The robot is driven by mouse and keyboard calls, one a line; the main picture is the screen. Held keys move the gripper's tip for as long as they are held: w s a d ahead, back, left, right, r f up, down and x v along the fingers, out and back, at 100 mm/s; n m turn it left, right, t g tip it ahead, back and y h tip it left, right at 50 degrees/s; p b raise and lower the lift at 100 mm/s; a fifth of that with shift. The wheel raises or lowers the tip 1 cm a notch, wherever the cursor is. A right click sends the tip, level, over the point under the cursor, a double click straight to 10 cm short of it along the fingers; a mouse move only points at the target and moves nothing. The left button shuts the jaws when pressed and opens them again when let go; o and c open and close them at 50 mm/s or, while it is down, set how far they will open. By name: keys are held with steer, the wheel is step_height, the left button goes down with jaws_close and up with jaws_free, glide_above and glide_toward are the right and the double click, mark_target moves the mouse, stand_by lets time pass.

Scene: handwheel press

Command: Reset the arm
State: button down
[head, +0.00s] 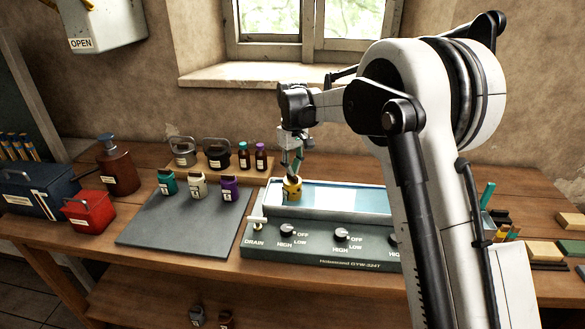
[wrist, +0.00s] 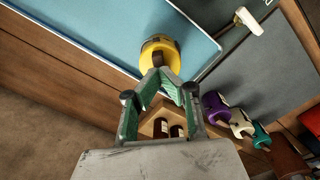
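My gripper (head: 292,166) hangs pointing down over the left end of the water bath (head: 370,212), directly above a yellow bottle (head: 292,190). The wrist view shows the two green-padded fingers (wrist: 163,78) leaning in toward each other, with only a narrow space between their tips. The yellow bottle (wrist: 168,50) is right at the tips, its dark cap (wrist: 160,64) beside or between them. I cannot tell whether the fingers touch the cap. The bottle looks upright inside the bath. My arm hides the right part of the bath.
Green (head: 167,182), white (head: 198,185) and purple (head: 230,187) bottles stand on a grey mat (head: 180,225) to the left. Behind is a wooden rack (head: 215,168) with pots and small bottles. A red box (head: 88,212) is further left. The window wall is behind.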

steer(key=shift+f, duration=0.3)
steer(key=shift+r, duration=0.15)
steer(key=shift+r+p, duration=1.25)
steer(key=shift+r, duration=2.2)
